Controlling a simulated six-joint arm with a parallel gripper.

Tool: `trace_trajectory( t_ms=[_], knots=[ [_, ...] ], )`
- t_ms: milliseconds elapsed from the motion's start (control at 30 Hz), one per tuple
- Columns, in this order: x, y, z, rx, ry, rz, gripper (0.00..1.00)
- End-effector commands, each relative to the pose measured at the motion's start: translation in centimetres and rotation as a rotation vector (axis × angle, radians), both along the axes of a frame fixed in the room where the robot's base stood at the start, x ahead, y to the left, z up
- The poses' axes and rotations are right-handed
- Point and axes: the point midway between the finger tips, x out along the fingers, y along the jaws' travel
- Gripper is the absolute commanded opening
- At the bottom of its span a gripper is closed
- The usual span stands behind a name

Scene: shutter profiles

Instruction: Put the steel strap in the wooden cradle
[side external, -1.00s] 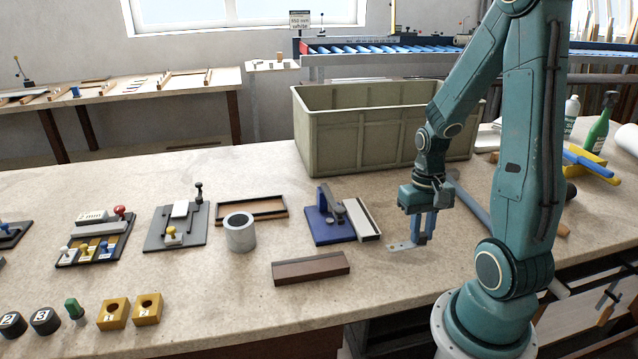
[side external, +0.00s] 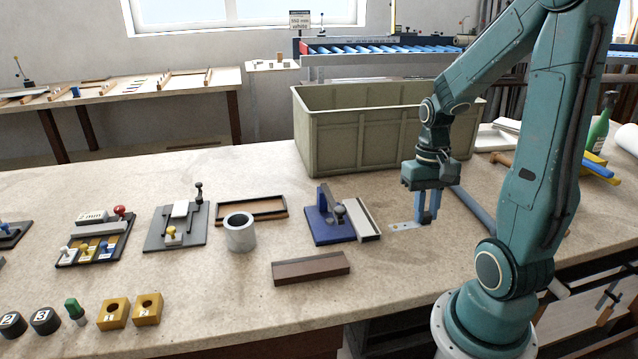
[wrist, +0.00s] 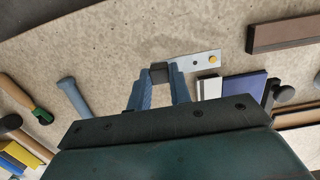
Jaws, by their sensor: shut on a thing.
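The steel strap (side external: 404,227) is a thin flat grey plate with holes, reaching out left of my gripper (side external: 425,221) in the side view. My gripper is shut on its near end; the jaws hide that end. The strap is about level, low over the bench; I cannot tell how large the gap is. The wooden cradle seems to be the shallow, open wooden tray (side external: 278,211) behind the grey ring, apparently empty.
A blue fixture (side external: 322,232) with a pale bar stands just left of the strap. A brown bar (side external: 311,268) lies in front, and a grey ring (side external: 240,234) partly hides the tray. A large green bin (side external: 345,140) stands behind. Bare bench lies right of the brown bar.

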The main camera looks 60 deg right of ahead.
Motion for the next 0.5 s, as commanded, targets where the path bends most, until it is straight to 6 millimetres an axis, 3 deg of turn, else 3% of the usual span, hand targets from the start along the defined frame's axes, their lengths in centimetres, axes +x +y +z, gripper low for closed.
trace_trajectory(
  t_ms=[500],
  knots=[
    [0.3, -0.1, 5.2, 0.000, 0.000, -0.001, 0.00]
  ],
)
